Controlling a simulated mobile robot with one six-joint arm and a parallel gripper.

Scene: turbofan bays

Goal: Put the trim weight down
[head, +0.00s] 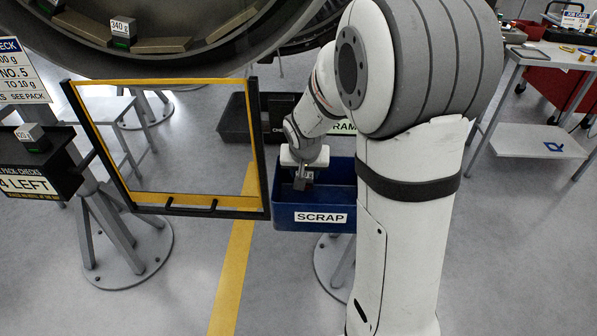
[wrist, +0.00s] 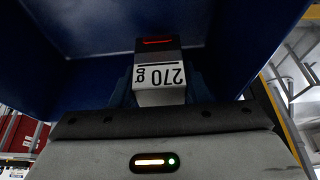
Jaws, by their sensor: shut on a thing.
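The trim weight (wrist: 160,72), a small block with a white face marked "270 g" and a dark end with a red line, is held in my gripper (wrist: 158,92). In the head view my gripper (head: 303,174) points down at the blue SCRAP bin (head: 287,206), with the small grey weight (head: 300,184) at its tip. The bin's blue inside (wrist: 75,60) surrounds the weight in the wrist view. The bin's floor and the gap under the weight cannot be made out. My arm hides the bin's right part.
A yellow-and-black frame (head: 264,160) stands just left of the bin. A dark bin (head: 233,125) is behind it. A 340 g weight (head: 122,42) sits in the engine ring, and another weight (head: 31,135) on the dark left stand (head: 50,178). A white-topped table (head: 545,57) is at right.

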